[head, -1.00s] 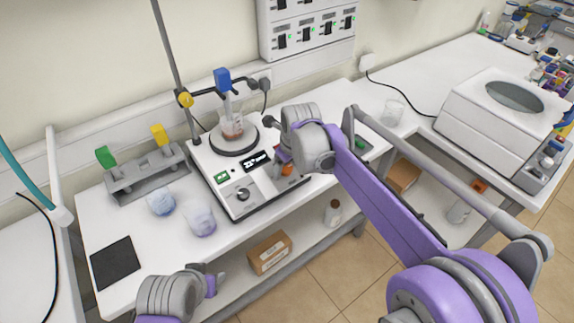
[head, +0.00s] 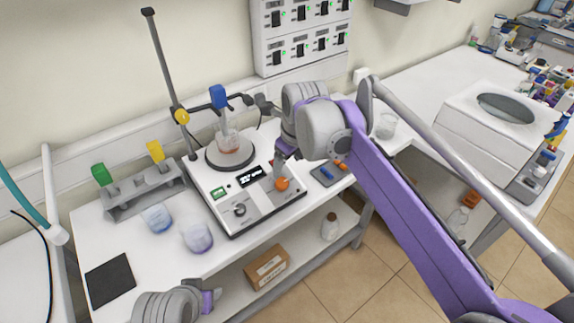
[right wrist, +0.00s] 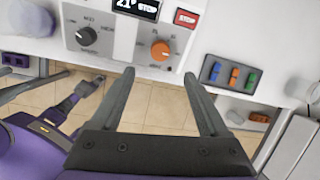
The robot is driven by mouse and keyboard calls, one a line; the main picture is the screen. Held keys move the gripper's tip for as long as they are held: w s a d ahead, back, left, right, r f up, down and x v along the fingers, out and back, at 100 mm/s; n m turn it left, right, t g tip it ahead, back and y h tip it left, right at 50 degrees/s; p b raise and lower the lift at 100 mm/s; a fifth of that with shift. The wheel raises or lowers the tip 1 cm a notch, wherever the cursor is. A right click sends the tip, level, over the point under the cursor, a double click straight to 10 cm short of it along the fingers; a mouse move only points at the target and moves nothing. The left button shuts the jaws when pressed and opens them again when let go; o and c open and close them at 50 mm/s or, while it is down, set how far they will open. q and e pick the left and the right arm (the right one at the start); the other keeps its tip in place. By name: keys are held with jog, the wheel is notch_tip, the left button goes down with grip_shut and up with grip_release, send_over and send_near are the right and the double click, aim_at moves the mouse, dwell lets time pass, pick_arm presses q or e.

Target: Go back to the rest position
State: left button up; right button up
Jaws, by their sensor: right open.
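My right gripper (right wrist: 159,79) is open and empty. Its fingers point toward the front of the white hotplate stirrer (head: 225,185), below and apart from its orange knob (right wrist: 160,50). In the head view my right wrist (head: 300,120) hangs above the stirrer's right side, and the orange knob (head: 282,184) shows just below it. My left gripper (head: 209,301) is low at the bottom edge, in front of the bench, and its fingers are too unclear to read. A flask with reddish liquid (head: 229,142) stands on the round plate, beside the clamp stand (head: 164,65).
Two beakers (head: 197,236) stand left of the stirrer, near a grey rack (head: 145,194) and a black pad (head: 110,280). A small tray with coloured pieces (head: 328,173) lies right of the stirrer. A white machine (head: 490,125) stands at right. The floor (head: 345,265) is clear.

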dwell(0.4)
jog(key=s+d+f+n, duration=0.5)
jog(key=s+n, duration=0.3)
jog(key=n, duration=0.1)
jog(key=s+d+f+n+t+h, duration=0.1)
jog(key=s+d+f+n, duration=0.4)
jog(key=s+n, duration=0.4)
jog(key=s+d+f+n+t, duration=0.1)
jog(key=s+d+f+n, duration=0.4)
jog(key=s+n, duration=0.3)
jog(key=shift+s+d+n, duration=0.35)
jog(key=shift+d+n, duration=0.05)
jog(key=shift+d, duration=0.35)
